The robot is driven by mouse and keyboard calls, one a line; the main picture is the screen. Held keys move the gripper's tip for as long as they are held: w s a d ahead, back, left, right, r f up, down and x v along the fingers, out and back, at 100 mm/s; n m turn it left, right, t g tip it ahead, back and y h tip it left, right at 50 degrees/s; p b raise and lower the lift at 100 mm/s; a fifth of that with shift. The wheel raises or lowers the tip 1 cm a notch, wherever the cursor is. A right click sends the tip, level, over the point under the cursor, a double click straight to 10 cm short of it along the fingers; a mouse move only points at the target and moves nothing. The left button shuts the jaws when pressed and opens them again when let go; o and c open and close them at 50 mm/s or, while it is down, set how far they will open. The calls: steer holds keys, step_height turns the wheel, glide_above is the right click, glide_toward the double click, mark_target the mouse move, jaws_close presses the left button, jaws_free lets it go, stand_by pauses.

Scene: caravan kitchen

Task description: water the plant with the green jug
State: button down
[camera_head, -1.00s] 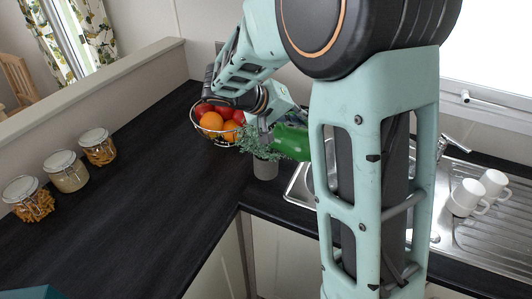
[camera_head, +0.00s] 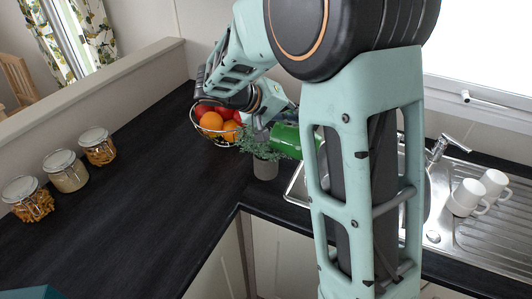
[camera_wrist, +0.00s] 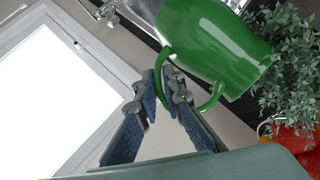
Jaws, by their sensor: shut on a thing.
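The green jug (camera_head: 287,141) is tipped over beside the plant in the head view, with part of it hidden behind my arm. In the wrist view the jug (camera_wrist: 216,44) is at the top, its handle between my fingers. My gripper (camera_wrist: 168,88) is shut on that handle. The potted plant (camera_head: 263,155) stands on the dark counter in a grey pot, left of the jug. Its leaves (camera_wrist: 287,60) touch or overlap the jug's rim in the wrist view. I cannot see any water.
A wire basket of fruit (camera_head: 216,125) stands just behind the plant. Several lidded jars (camera_head: 66,171) line the left counter (camera_head: 145,205), whose middle is clear. The sink, tap (camera_head: 440,146) and white mugs (camera_head: 466,196) are on the right.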

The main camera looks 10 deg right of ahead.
steer(key=shift+w+a+r, duration=0.1)
steer(key=shift+a+r, duration=0.05)
steer(key=s+d, duration=0.1)
steer(key=s+d+f+y, duration=0.1)
steer(key=d, duration=0.1)
steer(key=s+d+f+m+y+p, duration=0.1)
steer(key=shift+d+t, duration=0.25)
steer(key=shift+t, duration=0.05)
steer(key=f+b, duration=0.2)
steer(key=b, duration=0.1)
steer(key=shift+d+y, duration=0.15)
steer(key=shift+y, duration=0.15)
steer(key=shift+r+m, duration=0.1)
steer(key=shift+m, duration=0.2)
steer(key=shift+s+d+f+m+t+y+b, duration=0.15)
steer(key=shift+d+f+t+y+b, duration=0.1)
steer(key=shift+f+y+b, duration=0.3)
steer(key=shift+s+d+f+m+t+y+b, duration=0.15)
steer(key=shift+f+t+y+b, duration=0.15)
steer(key=shift+b, duration=0.3)
steer(key=shift+f, duration=0.1)
